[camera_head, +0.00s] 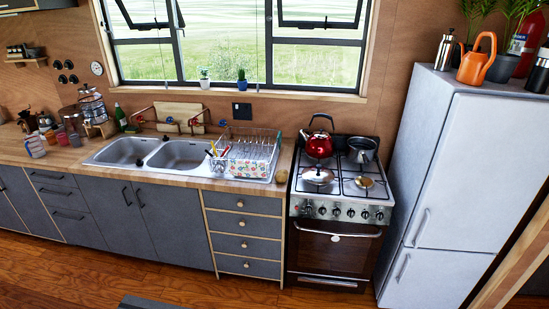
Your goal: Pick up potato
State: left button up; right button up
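A small, rounded yellow-brown thing (282,176), which looks like the potato, lies on the wooden countertop (273,188). It sits at the counter's right end, between the dish rack (253,158) and the stove (343,190). It is too small here for its surface to be seen clearly. Nothing covers it. Neither of my grippers shows in the head view.
A red kettle (319,145) and pans stand on the stove. A white fridge (455,170) stands to the right. A double sink (150,152) is left of the rack. Grey drawers (243,224) are below the potato. The wooden floor (70,275) in front looks mostly clear.

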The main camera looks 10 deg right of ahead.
aim_at(281, 176)
jog(key=u, duration=1)
jog(key=i, duration=1.85)
jog(key=z, duration=2.55)
